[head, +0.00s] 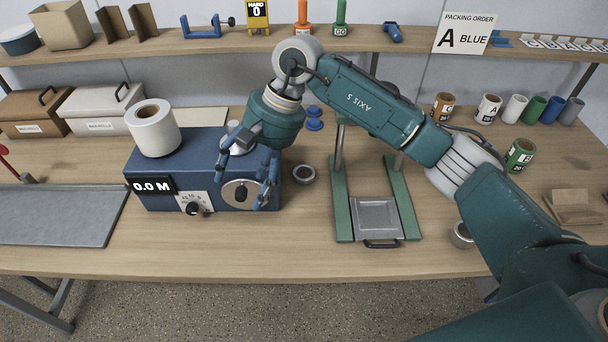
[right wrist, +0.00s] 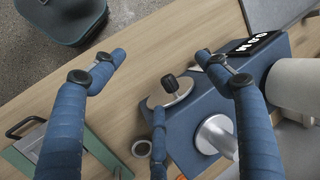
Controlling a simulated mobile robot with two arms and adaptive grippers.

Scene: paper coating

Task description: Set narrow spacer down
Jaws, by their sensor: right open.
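A short grey ring (head: 304,174), which looks like the narrow spacer, lies flat on the table just right of the blue machine (head: 160,185). It also shows in the right wrist view (right wrist: 141,149), beside the machine. My right gripper (head: 246,172) is open and empty, with its fingers spread over the front right of the machine, near the round plate with a dark knob (head: 240,193). The right wrist view shows its open fingers (right wrist: 162,62) with the knob between them. The ring is apart from the fingers. My left gripper is not in view.
A second, taller grey ring (head: 461,234) stands at the right, partly behind my arm. A green-railed stand (head: 342,205) is in the middle. A white roll (head: 153,128) stands on the machine. A grey tray (head: 60,215) lies left. The front table strip is clear.

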